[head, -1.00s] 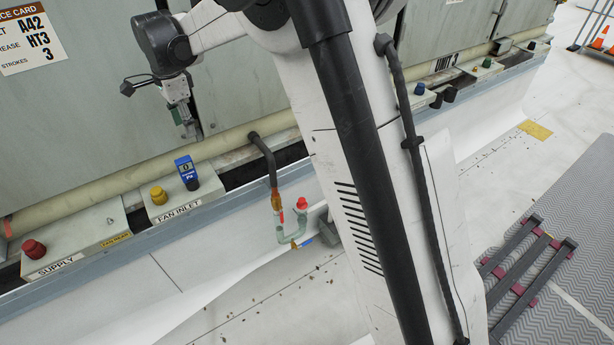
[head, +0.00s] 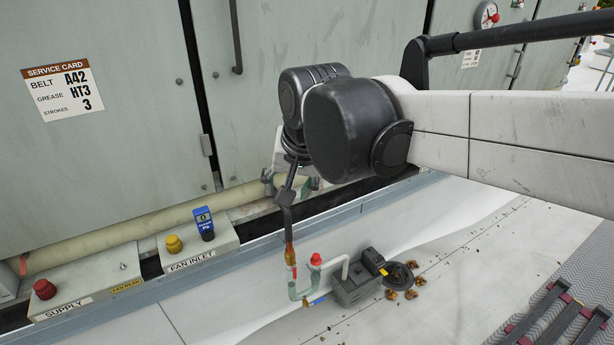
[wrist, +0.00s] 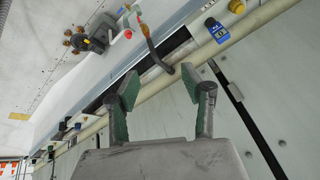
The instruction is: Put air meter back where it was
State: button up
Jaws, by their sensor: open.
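The blue air meter (head: 203,217), with a small display, stands on the FAN INLET box (head: 222,243) beside a yellow knob. It also shows at the top of the wrist view (wrist: 216,31). My gripper (wrist: 160,86) is open, with nothing between its green-padded fingers. In the head view my gripper is largely hidden behind my own arm, right of the air meter and apart from it.
A SUPPLY box (head: 75,285) with a red knob (head: 44,289) stands at left. A dark hose (head: 287,215) runs down to a U-shaped pipe (head: 303,290). A grey pump-like unit (head: 356,285) sits on the roof.

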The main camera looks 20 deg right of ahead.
jog(key=s+d+f+n+t, duration=0.1)
jog(key=s+d+f+n, duration=0.1)
jog(key=s, duration=0.3)
jog(key=s+d+f+n+t, duration=0.1)
jog(key=s+f+n, duration=0.1)
jog(key=s, duration=0.4)
jog(key=shift+s+d+f+n, duration=0.15)
jog(key=shift+d+f+n, duration=0.2)
jog(key=shift+f, duration=0.25)
dwell(0.6)
